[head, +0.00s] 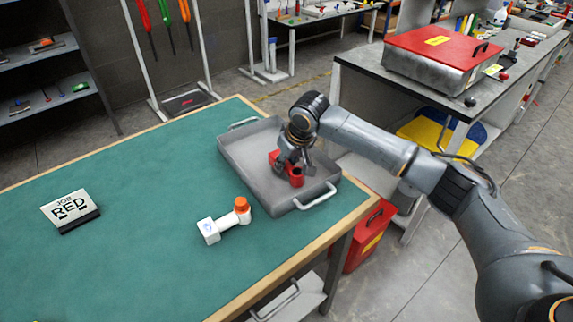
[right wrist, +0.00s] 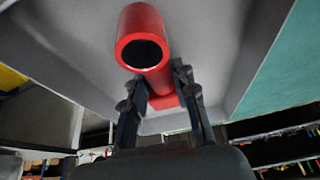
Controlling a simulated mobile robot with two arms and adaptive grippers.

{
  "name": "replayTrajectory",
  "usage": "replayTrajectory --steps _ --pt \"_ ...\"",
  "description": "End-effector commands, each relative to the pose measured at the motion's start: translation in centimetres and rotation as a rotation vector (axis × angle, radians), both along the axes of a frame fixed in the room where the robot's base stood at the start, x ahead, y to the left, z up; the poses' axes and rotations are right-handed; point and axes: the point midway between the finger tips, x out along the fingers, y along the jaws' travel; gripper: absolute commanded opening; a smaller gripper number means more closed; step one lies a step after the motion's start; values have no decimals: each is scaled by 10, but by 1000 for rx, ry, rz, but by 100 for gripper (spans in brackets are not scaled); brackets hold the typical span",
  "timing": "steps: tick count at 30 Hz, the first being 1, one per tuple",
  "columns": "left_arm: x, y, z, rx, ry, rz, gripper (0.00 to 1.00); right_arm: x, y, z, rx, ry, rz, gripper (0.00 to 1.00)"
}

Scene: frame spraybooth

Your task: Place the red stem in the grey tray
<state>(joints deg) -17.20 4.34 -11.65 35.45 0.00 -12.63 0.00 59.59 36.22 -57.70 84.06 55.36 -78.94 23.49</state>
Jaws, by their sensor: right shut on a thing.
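The red stem (head: 296,178) is in my right gripper (head: 290,160), inside the grey tray (head: 240,165) on the green-topped table. In the right wrist view the stem (right wrist: 142,45) is a red tube with an open end facing the camera. The fingers of my right gripper (right wrist: 160,92) stand on either side of it, shut on it. The tray's grey inside (right wrist: 60,40) lies behind the stem there. I cannot tell whether the stem touches the tray floor. My left gripper is not in view.
A sign reading "JOB RED" (head: 71,209) stands at the left. The tray has raised walls and a handle (head: 316,196). The green table top (head: 130,170) is mostly clear.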

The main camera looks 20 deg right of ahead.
Motion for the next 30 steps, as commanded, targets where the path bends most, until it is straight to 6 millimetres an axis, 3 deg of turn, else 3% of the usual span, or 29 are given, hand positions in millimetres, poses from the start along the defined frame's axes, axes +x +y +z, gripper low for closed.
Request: replayTrajectory --steps 4,14,15,18,30 --pt "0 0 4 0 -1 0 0 0 0 -12 1 -2 -1 0" --pt "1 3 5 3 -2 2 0 0 0 -15 1 -2 -1 0" --pt "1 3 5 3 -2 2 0 0 0 -16 0 -1 -1 30" --pt "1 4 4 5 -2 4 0 0 0 -16 0 -2 -1 50" --pt "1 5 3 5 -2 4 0 -1 0 -10 1 -4 0 50"
